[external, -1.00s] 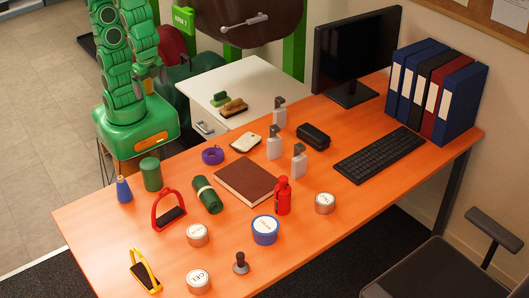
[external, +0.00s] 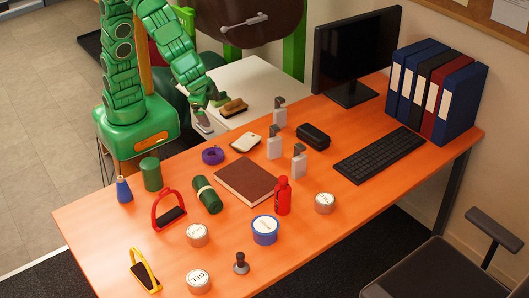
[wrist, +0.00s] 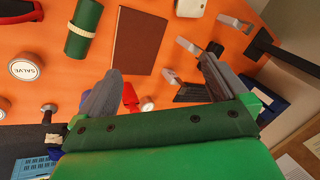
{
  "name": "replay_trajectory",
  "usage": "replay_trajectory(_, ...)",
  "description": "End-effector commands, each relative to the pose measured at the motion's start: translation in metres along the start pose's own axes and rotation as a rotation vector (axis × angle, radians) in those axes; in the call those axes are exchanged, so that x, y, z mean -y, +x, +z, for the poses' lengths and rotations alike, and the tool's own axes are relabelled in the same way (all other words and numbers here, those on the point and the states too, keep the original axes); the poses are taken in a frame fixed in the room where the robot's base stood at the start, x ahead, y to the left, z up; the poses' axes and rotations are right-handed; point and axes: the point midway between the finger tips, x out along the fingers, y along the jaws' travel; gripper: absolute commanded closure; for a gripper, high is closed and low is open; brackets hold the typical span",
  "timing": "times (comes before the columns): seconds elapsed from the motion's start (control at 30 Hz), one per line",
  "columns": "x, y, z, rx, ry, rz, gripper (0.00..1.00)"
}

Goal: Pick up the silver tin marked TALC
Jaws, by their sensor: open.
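Three metal tins with white lids stand on the orange desk, their sides tinted coppery: one right of the red bottle (external: 325,203), one left of the blue tin (external: 197,235), and one near the front edge (external: 198,283) that seems to read GEL. The wrist view shows a lid reading SALVE (wrist: 27,70). I cannot read TALC on any lid; the tin right of the bottle has small, unclear lettering. My gripper (external: 216,99) is open and empty, above the white cabinet behind the desk, apart from all tins. Its spread fingers (wrist: 160,68) also show in the wrist view.
A blue tin (external: 264,230), red bottle (external: 283,196), black-knobbed stamp (external: 240,264), brown book (external: 247,180) and green roll (external: 207,195) crowd the desk's middle. Pump bottles (external: 299,161) stand behind. The keyboard (external: 380,154) and binders (external: 435,90) are at right. Front right desk is clear.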

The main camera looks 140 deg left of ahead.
Motion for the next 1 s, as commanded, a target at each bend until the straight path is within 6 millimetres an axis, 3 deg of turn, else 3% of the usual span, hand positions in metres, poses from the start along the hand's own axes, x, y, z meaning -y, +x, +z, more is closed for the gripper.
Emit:
replay_trajectory(0.4,-0.031,0.033,-0.096,-0.1,-0.22,-0.087,0.0)
replay_trajectory(1.0,-0.07,0.1,-0.215,-0.282,-0.534,-0.18,0.0)
